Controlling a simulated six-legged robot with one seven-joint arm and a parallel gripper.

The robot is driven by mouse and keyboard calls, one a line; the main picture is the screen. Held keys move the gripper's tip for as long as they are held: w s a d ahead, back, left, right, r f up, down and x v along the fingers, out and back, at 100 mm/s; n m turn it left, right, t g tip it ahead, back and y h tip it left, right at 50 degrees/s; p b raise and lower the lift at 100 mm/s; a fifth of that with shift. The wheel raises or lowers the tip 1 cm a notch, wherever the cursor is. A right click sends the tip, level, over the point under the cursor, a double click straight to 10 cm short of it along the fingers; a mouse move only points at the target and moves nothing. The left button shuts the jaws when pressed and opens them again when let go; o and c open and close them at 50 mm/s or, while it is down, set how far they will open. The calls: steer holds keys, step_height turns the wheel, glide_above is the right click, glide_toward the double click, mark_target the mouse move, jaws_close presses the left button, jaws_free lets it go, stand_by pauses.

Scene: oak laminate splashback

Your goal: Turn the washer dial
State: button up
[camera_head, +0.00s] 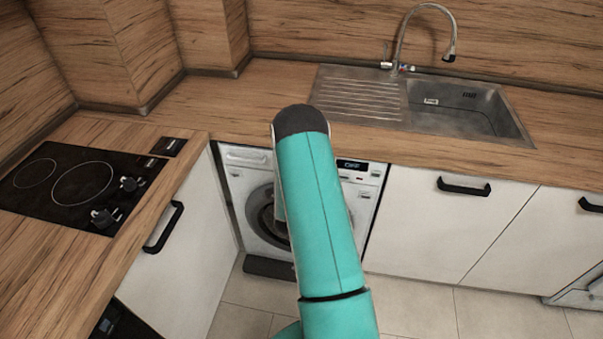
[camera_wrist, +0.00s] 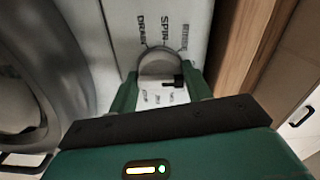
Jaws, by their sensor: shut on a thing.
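The washer (camera_head: 236,186) is a white front-loader under the counter, with a round door and a small dark display. My teal arm crosses in front of it in the head view and hides the middle of its control panel, the dial and my gripper. In the wrist view the dial (camera_wrist: 159,66) is a round grey knob on the white panel, with DRAIN, SPIN and other printed labels around it. My gripper (camera_wrist: 161,80) has its green fingers on either side of the dial and is shut on it.
The washer's round door (camera_wrist: 35,75) fills the left of the wrist view. The wooden counter (camera_head: 240,115) runs above the washer, with a sink (camera_head: 345,95) at right and a black hob (camera_head: 75,190) at left. White cupboards with black handles flank the washer.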

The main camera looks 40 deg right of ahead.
stand_by(0.3)
steer(key=o, duration=1)
steer(key=shift+s+a, duration=0.1)
steer(key=v, duration=1.3)
steer(key=shift+s+a, duration=0.15)
steer(key=shift+a, duration=0.1)
